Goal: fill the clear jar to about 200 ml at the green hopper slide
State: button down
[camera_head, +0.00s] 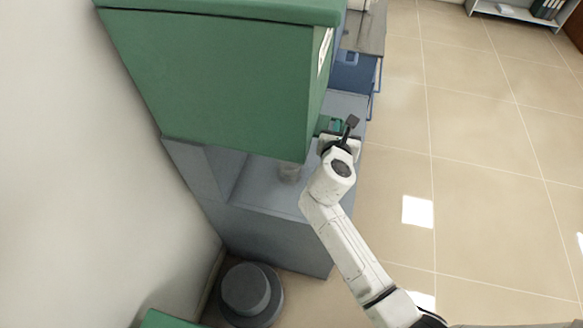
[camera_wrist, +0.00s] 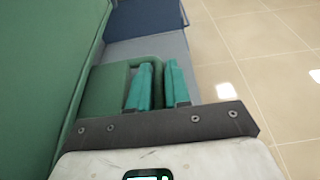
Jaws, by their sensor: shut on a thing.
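The green hopper (camera_head: 215,80) fills the upper left of the head view. My gripper (camera_head: 338,126) is at the hopper's right side, beyond and to the right of the jar. In the wrist view my gripper (camera_wrist: 158,66) has its teal fingers closed on the green slide (camera_wrist: 106,90), which sticks out beside the hopper wall.
A blue bench (camera_head: 356,75) stands beyond. A pale wall (camera_head: 70,180) closes the left. The tiled floor (camera_head: 470,140) at right is clear.

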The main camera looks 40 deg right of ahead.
jog(key=shift+s+d+p, duration=0.9)
jog(key=shift+s+p, duration=0.05)
jog(key=shift+s, duration=0.25)
dwell(6.8)
